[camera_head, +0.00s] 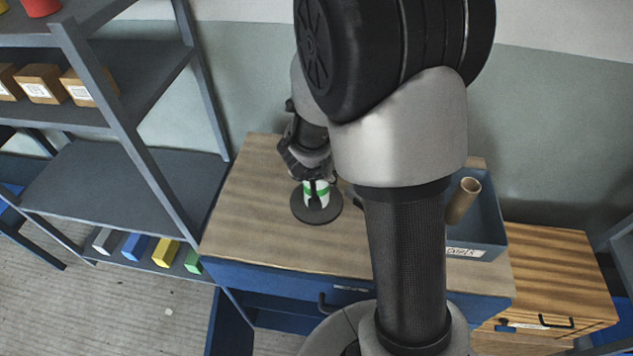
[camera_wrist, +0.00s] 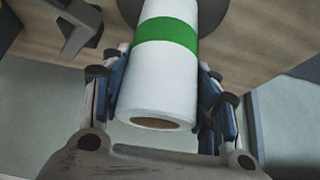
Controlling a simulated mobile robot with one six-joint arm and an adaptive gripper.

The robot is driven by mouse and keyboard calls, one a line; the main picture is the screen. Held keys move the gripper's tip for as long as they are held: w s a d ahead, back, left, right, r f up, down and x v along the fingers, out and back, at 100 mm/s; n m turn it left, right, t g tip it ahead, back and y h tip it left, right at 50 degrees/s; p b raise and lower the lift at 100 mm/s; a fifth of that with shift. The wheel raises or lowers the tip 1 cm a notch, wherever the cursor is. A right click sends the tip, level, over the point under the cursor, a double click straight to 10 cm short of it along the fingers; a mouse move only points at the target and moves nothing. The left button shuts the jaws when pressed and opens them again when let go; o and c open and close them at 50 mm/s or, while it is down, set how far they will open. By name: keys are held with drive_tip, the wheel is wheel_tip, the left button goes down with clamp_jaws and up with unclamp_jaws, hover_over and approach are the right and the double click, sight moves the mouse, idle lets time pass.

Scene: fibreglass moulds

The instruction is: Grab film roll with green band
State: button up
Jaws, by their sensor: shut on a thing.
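The film roll with the green band (camera_wrist: 161,78) is white with a hollow brown core. In the wrist view it lies between the two fingers of my gripper (camera_wrist: 166,95), which are shut on its sides. In the head view the roll (camera_head: 316,188) stands at a round dark base (camera_head: 316,212) on the wooden worktop, and my gripper (camera_head: 314,180) is at it from above. My arm hides part of the worktop. Whether the roll touches the base I cannot tell.
A blue-grey bin (camera_head: 487,225) with a brown cardboard tube (camera_head: 463,200) stands on the worktop's right. A grey shelf rack (camera_head: 120,175) with cartons (camera_head: 40,84) and coloured blocks (camera_head: 165,252) is at left. A lower wooden cabinet (camera_head: 555,265) stands at right. The worktop's left part is clear.

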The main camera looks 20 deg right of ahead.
drive_tip(key=shift+r, duration=0.15)
wheel_tip(320, 180, up, 20)
drive_tip(key=p, duration=1.8)
